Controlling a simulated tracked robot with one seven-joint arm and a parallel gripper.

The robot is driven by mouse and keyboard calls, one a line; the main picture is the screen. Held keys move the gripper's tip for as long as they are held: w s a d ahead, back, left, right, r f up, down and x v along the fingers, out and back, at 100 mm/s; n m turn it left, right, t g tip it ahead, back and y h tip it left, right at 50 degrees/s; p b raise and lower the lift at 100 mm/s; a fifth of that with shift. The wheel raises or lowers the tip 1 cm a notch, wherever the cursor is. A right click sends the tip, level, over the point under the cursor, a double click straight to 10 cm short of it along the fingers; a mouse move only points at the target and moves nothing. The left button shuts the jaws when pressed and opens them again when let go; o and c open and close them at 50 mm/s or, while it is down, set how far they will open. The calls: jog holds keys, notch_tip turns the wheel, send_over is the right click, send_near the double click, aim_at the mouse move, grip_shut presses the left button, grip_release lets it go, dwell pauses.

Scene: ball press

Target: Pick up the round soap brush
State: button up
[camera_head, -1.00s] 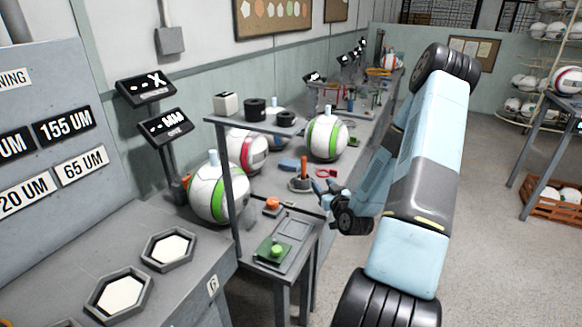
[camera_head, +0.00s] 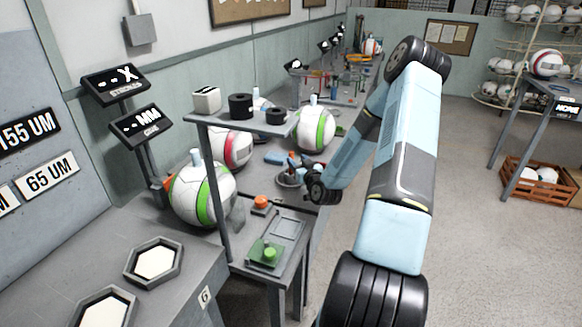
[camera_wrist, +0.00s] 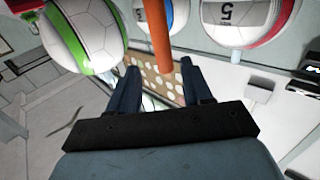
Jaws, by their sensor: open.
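The round soap brush appears to be the grey round piece (camera_head: 288,180) with an upright orange handle, on the bench in the head view. In the wrist view its orange handle (camera_wrist: 157,35) stands between and beyond the fingertips, and its lower end shows near them. My gripper (camera_wrist: 159,75) is open and empty, its two dark blue fingers apart. In the head view my gripper (camera_head: 307,178) is just right of the brush, close to it. The brush is partly hidden by my gripper there, and I cannot tell whether they touch.
White balls with green bands (camera_head: 316,130) and a red band (camera_head: 231,147) stand near the brush. A grey shelf (camera_head: 225,122) carries black rings and a white block. An orange knob (camera_head: 261,202) and a green pad (camera_head: 268,251) lie in front. Open floor is at the right.

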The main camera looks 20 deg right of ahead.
aim_at(292, 157)
jog(key=shift+w+a, duration=0.15)
jog(key=shift+w, duration=1.2)
jog(key=shift+w+a, duration=0.15)
jog(key=shift+w, duration=1.15)
grip_shut()
